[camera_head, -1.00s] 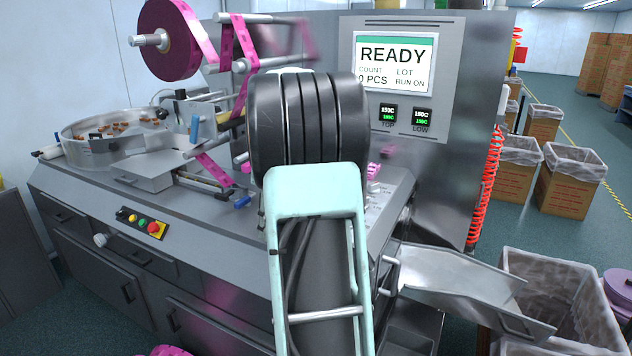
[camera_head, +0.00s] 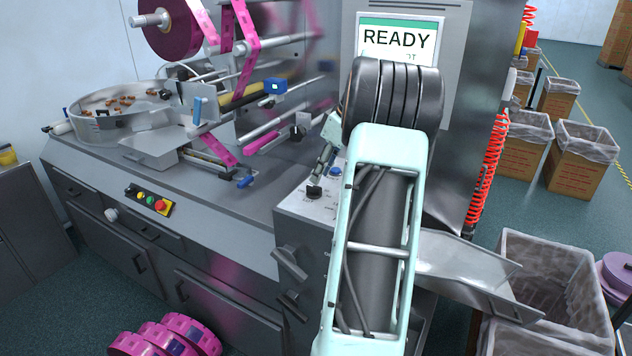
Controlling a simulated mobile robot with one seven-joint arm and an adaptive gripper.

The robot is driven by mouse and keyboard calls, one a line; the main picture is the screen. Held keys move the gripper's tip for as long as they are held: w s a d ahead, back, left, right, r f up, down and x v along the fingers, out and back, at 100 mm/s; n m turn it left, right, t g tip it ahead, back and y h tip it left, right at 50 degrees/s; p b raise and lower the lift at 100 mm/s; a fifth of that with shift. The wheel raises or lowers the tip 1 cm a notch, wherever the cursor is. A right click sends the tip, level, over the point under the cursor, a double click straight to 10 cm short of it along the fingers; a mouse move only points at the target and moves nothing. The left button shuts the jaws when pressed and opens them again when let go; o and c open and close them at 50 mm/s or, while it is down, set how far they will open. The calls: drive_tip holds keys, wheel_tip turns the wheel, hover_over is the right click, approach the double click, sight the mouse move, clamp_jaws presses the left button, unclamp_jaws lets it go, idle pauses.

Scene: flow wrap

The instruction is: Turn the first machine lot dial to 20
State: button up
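The flow wrap machine fills the middle of the view, with a small light control panel (camera_head: 322,208) on its right part. A black dial (camera_head: 314,193) sits on that panel; its markings are too small to read. My gripper (camera_head: 320,176) points down at this dial from just above, partly hidden by my arm. I cannot tell whether its fingers touch the dial or how wide they are open. The screen (camera_head: 397,38) shows READY, and my arm covers its lower part.
Dark handles (camera_head: 290,262) stick out of the front below the panel. A film reel (camera_head: 170,38) and rollers stand at the back left. A metal chute (camera_head: 465,268) leads to a lined bin (camera_head: 555,270) at the right.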

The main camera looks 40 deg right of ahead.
sight(314, 186)
drive_tip(key=shift+x, duration=2.4)
clamp_jaws()
